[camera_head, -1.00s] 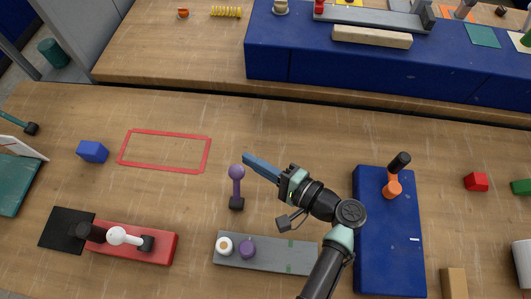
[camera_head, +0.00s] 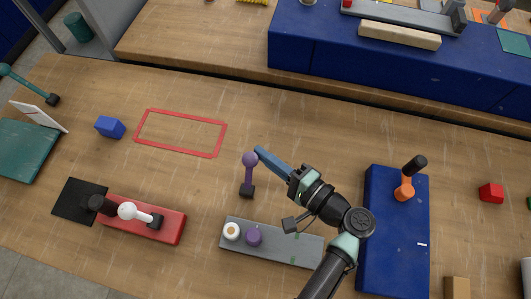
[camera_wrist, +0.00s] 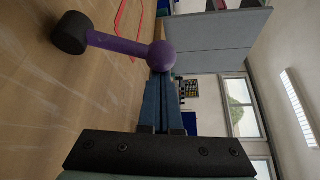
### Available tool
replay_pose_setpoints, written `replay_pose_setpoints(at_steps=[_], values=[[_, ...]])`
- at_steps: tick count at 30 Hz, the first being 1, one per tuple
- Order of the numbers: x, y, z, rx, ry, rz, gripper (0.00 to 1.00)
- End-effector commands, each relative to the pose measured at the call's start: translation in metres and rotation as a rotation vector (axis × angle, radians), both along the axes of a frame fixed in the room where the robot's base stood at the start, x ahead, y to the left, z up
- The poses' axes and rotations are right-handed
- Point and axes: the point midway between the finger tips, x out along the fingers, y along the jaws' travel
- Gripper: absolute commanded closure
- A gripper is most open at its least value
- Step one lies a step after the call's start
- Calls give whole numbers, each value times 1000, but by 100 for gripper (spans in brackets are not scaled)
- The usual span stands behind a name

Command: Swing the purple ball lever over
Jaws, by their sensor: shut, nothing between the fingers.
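The purple ball lever (camera_head: 249,172) stands on the wooden table, a purple arm with a ball on top and a small black base (camera_head: 247,191). In the wrist view the purple ball (camera_wrist: 161,56) is right at the tip of my blue fingers, and the black base (camera_wrist: 70,33) is at the upper left. My gripper (camera_head: 259,151) is shut and empty. Its fingertips are beside the ball, on its right in the head view, touching or almost touching; I cannot tell which.
A grey board (camera_head: 290,250) with a white and a purple knob lies in front. A red block with a white ball lever (camera_head: 170,226) is at left, a blue board with an orange lever (camera_head: 385,255) at right. A red outline (camera_head: 180,152) lies behind left; the table inside it is clear.

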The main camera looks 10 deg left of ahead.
Motion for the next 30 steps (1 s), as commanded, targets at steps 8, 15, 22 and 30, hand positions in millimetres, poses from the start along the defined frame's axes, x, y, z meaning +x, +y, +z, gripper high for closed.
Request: replay_pose_setpoints(at_steps=[8,15,22,30], values=[[-5,0,2,1,-47,2,100],[-13,1,4,2,-139,3,100],[-29,1,7,4,-323,5,100],[-53,1,11,5,-581,6,100]])
